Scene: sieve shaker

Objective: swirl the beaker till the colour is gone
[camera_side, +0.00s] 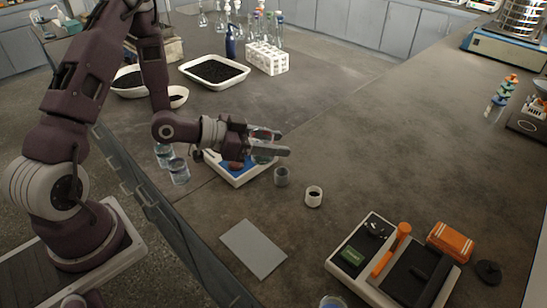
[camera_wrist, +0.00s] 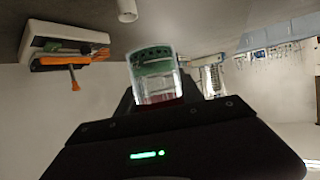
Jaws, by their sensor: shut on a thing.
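The beaker (camera_side: 263,153) is clear glass and is held between the two fingers of my gripper (camera_side: 270,143). In the side view it is up above a small white-framed tray with a blue surface (camera_side: 238,178). I cannot tell whether the red is liquid or something behind the glass. The fingers hide part of the beaker in the side view.
Two glass beakers (camera_side: 179,170) stand left of the blue tray. A small grey cup (camera_side: 281,177) and a white cup with dark contents (camera_side: 314,196) stand just right. A flat grey plate (camera_side: 253,248) and a device with orange tools (camera_side: 392,262) lie in front.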

